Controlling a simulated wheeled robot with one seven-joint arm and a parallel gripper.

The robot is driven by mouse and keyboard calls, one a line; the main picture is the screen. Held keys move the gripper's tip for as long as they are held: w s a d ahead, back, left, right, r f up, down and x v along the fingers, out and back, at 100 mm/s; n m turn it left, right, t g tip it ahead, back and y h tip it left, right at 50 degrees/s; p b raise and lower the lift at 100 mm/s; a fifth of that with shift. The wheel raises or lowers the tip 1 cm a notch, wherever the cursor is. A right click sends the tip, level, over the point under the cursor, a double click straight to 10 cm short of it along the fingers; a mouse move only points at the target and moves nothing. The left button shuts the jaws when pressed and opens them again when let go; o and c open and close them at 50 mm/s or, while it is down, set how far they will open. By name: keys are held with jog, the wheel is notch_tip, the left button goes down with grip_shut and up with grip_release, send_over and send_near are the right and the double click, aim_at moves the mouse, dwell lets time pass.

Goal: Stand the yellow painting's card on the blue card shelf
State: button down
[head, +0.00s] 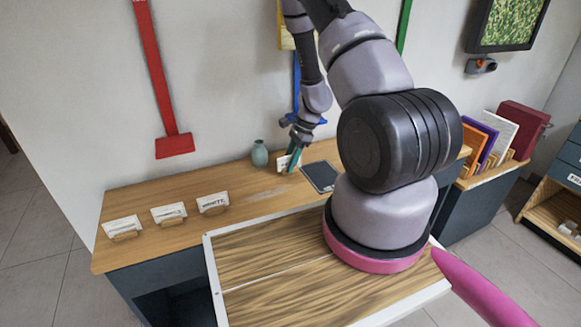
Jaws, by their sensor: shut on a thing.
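My gripper (294,161) is low over the back of the wooden counter, with its fingers pointing down. It is shut on a small white card (283,163), partly hidden by the fingers; its print cannot be read. I cannot tell whether the card touches the counter. The blue card shelf (319,121) is a ledge on the wall at the foot of a blue strip, just behind my wrist and partly hidden by it. A yellow-edged picture (285,42) hangs above it, mostly hidden by my arm.
Three white cards (122,227) (168,213) (213,203) stand in wooden holders on the counter's left (150,250). A teal vase (260,153) stands left of my gripper, a dark tablet (321,176) right. A red shelf (175,146) and green strip (404,25) are on the wall.

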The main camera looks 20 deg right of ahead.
jog(key=shift+a+f, duration=0.1)
jog(key=shift+f, duration=0.75)
jog(key=shift+f, duration=0.15)
jog(key=c, duration=0.5)
grip_release()
jog(key=shift+c, duration=0.2)
